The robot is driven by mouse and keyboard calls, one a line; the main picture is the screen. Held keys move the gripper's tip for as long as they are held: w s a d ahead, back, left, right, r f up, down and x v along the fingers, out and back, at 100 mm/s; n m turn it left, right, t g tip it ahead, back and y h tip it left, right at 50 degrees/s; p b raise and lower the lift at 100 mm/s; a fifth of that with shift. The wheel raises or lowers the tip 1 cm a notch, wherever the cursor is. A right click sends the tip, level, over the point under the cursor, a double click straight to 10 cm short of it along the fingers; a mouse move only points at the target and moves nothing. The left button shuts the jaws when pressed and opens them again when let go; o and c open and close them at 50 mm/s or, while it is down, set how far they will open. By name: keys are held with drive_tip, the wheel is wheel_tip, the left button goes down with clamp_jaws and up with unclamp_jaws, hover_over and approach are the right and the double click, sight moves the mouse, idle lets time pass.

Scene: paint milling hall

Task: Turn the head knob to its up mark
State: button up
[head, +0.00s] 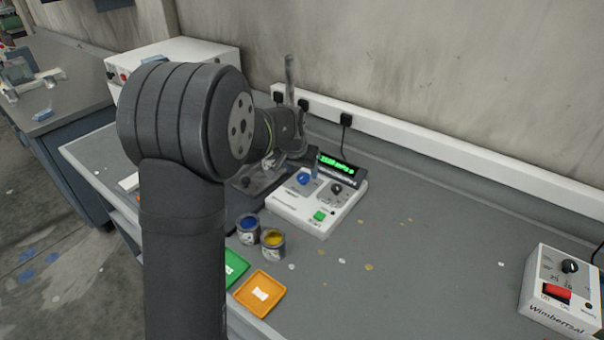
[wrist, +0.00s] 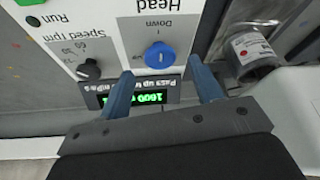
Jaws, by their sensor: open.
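The head knob is a blue dial (head: 304,178) on a white control box (head: 300,213) on the grey bench. In the wrist view, which is upside down, the head knob (wrist: 159,55) sits by the printed words "Head" and "Down". A pale line shows on it, but I cannot tell exactly where it points. The far side of its dial plate is hidden or too small to read. My gripper (wrist: 161,72) is open, its two blue fingers on either side of the knob and apart from it. In the head view my arm partly hides the gripper.
A black speed knob (wrist: 89,69) and a green lit display (wrist: 148,98) are close to the fingers. A green button (head: 319,216) is on the box front. Blue (head: 248,229) and yellow (head: 273,244) paint cans stand nearby. Another white box (head: 562,290) is at right; bench between is mostly clear.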

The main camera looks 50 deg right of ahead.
sight(303, 180)
drive_tip(key=shift+x, duration=1.4)
drive_tip(key=shift+c, duration=0.3)
drive_tip(key=c, duration=0.9)
